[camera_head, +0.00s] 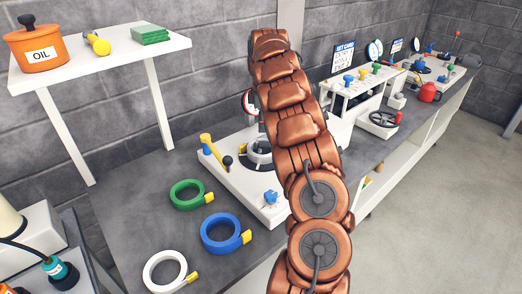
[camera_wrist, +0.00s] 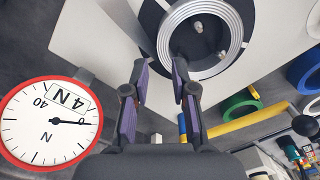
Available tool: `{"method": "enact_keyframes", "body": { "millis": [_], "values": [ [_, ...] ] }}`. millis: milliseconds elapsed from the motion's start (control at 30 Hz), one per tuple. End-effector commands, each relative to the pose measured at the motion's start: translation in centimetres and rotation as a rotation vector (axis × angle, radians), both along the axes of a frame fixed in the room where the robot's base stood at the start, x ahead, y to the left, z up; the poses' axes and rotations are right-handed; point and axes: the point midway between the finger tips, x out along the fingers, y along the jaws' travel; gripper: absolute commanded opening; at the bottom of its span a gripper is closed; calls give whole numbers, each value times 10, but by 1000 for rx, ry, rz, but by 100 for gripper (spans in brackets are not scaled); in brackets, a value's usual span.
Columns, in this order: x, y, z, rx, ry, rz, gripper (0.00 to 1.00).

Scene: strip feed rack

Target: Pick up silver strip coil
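The silver strip coil (camera_wrist: 235,42) is a pale silver ring on a dark round disc at the top of the wrist view. Two small pegs show inside its opening. My gripper (camera_wrist: 160,68) is open and empty, with two dark fingers and purple pads apart. In the wrist picture its fingertips appear just below and left of the coil's rim, with no contact visible. The head view does not show the gripper, as my arm covers it.
A yellow-handled lever (camera_wrist: 242,124) and a red-rimmed dial (camera_wrist: 65,138) flank my gripper. Green (camera_head: 174,196), blue (camera_head: 205,237) and white (camera_head: 147,275) coils lie on the grey bench in front. A white shelf (camera_head: 100,66) stands behind, left. More machines line the bench to the right.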

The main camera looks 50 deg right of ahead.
Motion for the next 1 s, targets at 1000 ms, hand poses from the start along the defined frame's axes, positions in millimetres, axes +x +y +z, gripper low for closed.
{"method": "enact_keyframes", "body": {
  "millis": [1000],
  "values": [
    [-6, 1, -59, 2, 2, -3, 16]
  ]
}}
